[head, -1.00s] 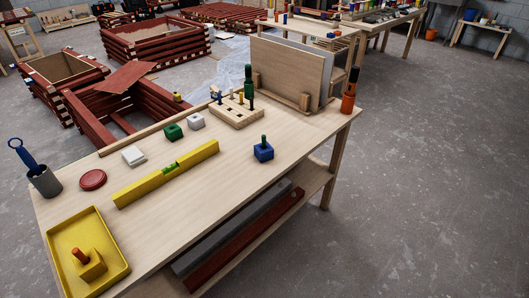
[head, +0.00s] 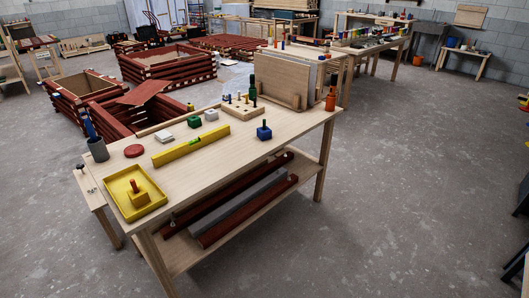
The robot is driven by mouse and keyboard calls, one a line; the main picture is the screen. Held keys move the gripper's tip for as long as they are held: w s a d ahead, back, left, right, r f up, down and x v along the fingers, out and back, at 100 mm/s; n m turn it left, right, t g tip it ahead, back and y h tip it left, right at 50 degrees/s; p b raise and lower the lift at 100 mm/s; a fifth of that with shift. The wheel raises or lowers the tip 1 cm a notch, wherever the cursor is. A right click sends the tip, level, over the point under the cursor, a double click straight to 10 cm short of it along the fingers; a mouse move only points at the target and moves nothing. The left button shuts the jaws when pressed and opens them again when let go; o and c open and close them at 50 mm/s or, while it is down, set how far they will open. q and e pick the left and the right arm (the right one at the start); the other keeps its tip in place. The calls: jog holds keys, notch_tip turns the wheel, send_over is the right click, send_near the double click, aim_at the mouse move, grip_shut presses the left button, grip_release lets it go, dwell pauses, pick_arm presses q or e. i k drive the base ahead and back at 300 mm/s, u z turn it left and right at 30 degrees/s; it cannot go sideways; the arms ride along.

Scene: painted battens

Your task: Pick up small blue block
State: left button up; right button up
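The small blue block (head: 264,133) sits upright on the wooden workbench (head: 240,144), near its front edge and right of the yellow level. Nothing touches the block from the sides. Neither of my grippers shows in the head view.
On the bench are a yellow level (head: 190,146), a yellow tray (head: 122,211) with a yellow block in it, a red disc (head: 134,151), a green block (head: 194,121), white blocks, a peg board (head: 243,111) and an orange bottle (head: 331,99). Open concrete floor (head: 400,190) lies at the right.

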aim_at(263, 134)
jog(key=z, duration=0.85)
jog(key=i, duration=0.3)
jog(key=z, duration=0.75)
jog(key=i, duration=1.95)
jog(key=u, duration=1.35)
jog(key=i, duration=0.55)
jog(key=u, duration=0.5)
